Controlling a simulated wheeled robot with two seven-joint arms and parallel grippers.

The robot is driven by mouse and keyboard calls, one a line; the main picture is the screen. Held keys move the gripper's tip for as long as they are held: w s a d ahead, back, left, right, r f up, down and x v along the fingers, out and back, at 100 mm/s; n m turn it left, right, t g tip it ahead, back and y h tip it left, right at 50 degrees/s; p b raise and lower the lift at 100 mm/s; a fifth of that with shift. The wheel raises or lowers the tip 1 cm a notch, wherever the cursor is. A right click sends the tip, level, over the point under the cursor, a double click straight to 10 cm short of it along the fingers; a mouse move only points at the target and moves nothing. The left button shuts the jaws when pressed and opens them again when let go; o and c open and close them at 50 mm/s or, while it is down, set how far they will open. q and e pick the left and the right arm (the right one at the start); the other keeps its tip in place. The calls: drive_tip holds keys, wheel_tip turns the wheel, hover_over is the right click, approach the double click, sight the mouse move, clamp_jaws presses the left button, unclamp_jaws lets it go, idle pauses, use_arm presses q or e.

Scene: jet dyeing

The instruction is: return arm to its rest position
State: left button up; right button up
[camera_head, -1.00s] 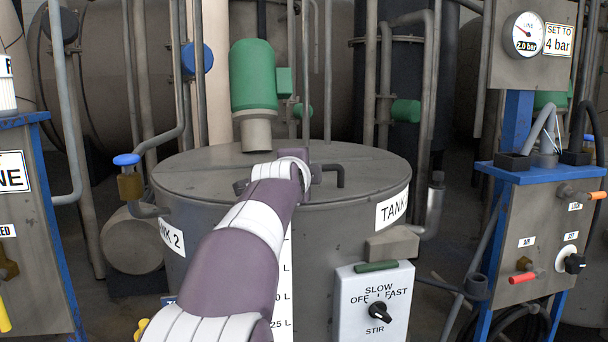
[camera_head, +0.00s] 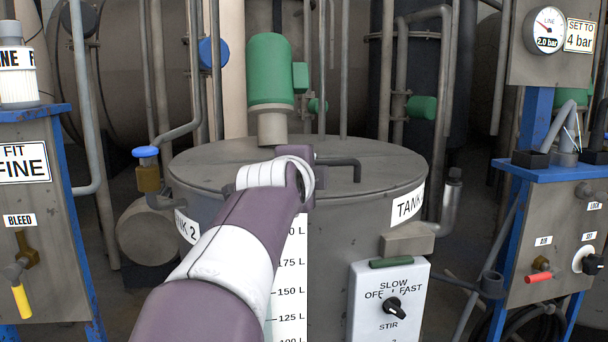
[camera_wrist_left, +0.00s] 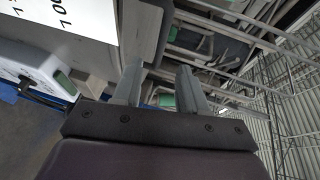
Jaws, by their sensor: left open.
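My left arm (camera_head: 232,255), purple with white bands, rises from the bottom of the head view in front of the tank (camera_head: 400,235). Its bend (camera_head: 285,175) overlaps the tank's lid and front. The gripper cannot be made out in the head view. In the left wrist view my left gripper (camera_wrist_left: 163,75) is open, with two grey fingers apart and nothing between them. The white level scale (camera_wrist_left: 78,22) and a white control box (camera_wrist_left: 35,68) show to the left of the fingers there. My right arm is not in view.
The stir switch box (camera_head: 390,305) is on the tank's front right. A filter panel (camera_head: 40,240) with a yellow-handled bleed valve (camera_head: 22,295) stands left. A valve panel (camera_head: 545,225) stands right, below a gauge (camera_head: 549,30) near 2 bar.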

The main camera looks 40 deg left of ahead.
use_arm(q)
drive_tip(key=shift+v, duration=1.2)
drive_tip(key=shift+f, duration=0.1)
drive_tip(key=d+f+n+g+h+p, duration=0.1)
drive_tip(key=d+f+n+g+h, duration=0.15)
drive_tip(key=f+n, duration=0.65)
drive_tip(key=d+f+n+g+h, duration=0.2)
drive_tip(key=d+f+n+g, duration=0.1)
drive_tip(key=f, duration=1.1)
drive_tip(key=s+d+f+g+h+p, duration=0.2)
drive_tip(key=s+d+f+g, duration=0.2)
drive_tip(key=s+d+f, duration=0.35)
drive_tip(key=s+d+f+g+h+p, duration=0.1)
drive_tip(key=s+d+f+g+p, duration=0.2)
drive_tip(key=d+f, duration=0.65)
wheel_tip(320, 180, up, 37)
drive_tip(key=a+p, duration=0.1)
drive_tip(key=p, duration=3.5)
drive_tip(key=shift+s+m, duration=0.3)
drive_tip(key=shift+m, duration=0.1)
